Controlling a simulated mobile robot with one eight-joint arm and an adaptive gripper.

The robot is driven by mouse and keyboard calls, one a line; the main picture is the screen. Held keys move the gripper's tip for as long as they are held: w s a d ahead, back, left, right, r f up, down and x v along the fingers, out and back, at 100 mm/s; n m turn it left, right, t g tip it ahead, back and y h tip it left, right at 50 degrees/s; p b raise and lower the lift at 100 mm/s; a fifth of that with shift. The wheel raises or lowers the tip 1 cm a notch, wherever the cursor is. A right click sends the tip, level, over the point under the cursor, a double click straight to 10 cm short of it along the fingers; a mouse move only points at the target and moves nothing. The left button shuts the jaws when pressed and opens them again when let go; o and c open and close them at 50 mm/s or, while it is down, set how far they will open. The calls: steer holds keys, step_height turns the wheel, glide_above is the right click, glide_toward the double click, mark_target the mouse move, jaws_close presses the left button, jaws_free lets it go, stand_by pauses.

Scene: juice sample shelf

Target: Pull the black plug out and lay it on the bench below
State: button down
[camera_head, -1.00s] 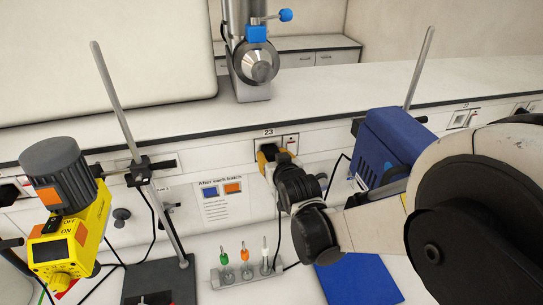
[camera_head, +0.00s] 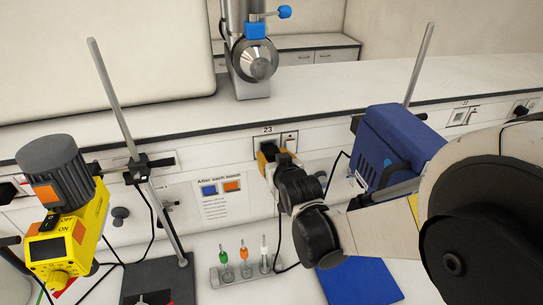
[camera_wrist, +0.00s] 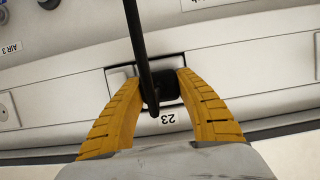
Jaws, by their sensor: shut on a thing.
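The black plug (camera_wrist: 164,88) sits at the wall socket marked 23 (camera_wrist: 120,77) in the wrist view, with its black cable running up past the camera. My gripper (camera_wrist: 163,84) has its two yellow fingers closed on either side of the plug. In the head view my gripper (camera_head: 269,151) is at the socket 23 panel (camera_head: 290,142), and the plug is hidden behind it. I cannot tell whether the plug is fully seated. The bench (camera_head: 215,292) lies below the sockets.
A rack (camera_head: 238,273) with green, orange and white tools stands on the bench below. A blue mat (camera_head: 358,282) lies right of it. A yellow stirrer (camera_head: 65,235) on a stand is at left, and a blue device (camera_head: 395,145) hangs at right. A notice (camera_head: 222,202) is on the wall.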

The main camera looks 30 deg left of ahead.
steer(key=shift+s+d, duration=0.1)
steer(key=shift+s+d+b, duration=0.55)
steer(key=shift+s+d, duration=0.45)
steer(key=shift+s, duration=0.25)
